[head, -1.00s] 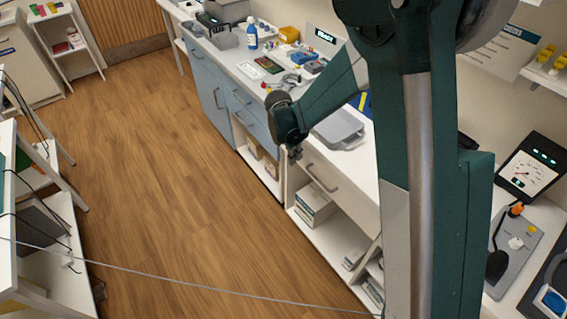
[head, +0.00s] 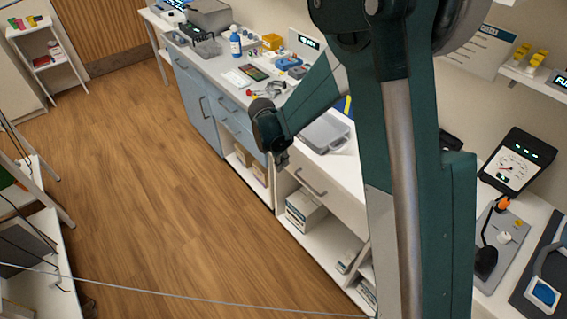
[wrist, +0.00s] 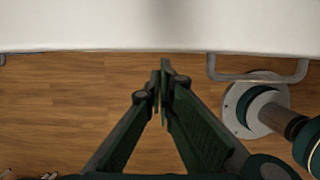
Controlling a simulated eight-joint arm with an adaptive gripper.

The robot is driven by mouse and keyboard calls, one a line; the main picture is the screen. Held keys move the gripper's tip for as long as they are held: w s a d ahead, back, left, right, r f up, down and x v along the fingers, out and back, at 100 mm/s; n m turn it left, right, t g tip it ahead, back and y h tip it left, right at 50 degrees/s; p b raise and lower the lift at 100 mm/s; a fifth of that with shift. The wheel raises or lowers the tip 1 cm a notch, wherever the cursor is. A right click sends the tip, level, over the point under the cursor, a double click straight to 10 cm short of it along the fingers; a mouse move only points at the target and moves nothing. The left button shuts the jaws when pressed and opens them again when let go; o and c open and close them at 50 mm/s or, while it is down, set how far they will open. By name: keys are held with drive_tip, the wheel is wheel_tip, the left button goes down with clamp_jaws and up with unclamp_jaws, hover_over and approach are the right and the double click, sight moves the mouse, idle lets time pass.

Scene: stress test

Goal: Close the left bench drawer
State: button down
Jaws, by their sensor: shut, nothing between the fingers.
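The bench (head: 345,168) runs along the wall, with blue drawer fronts (head: 240,122) at its far part and a white drawer front (head: 325,200) with a bar handle (head: 310,182) nearer me. My gripper (head: 281,162) hangs in front of the bench, close to where the blue and white fronts meet. In the wrist view my gripper (wrist: 161,75) has its fingertips together and empty, just by a white edge (wrist: 120,35). A bar handle (wrist: 258,77) projects to the right of the fingers. I cannot tell how far any drawer stands out, and my arm hides part of the bench.
Open shelves below hold boxes (head: 303,209). A white rack (head: 35,245) stands at the left. The wooden floor (head: 150,190) between is clear.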

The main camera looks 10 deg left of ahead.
drive_tip(key=s+a+r+p, duration=0.2)
drive_tip(key=s+a+r, duration=0.1)
drive_tip(key=r, duration=0.6)
drive_tip(key=shift+s+a+r, duration=0.3)
drive_tip(key=shift+s+a, duration=0.1)
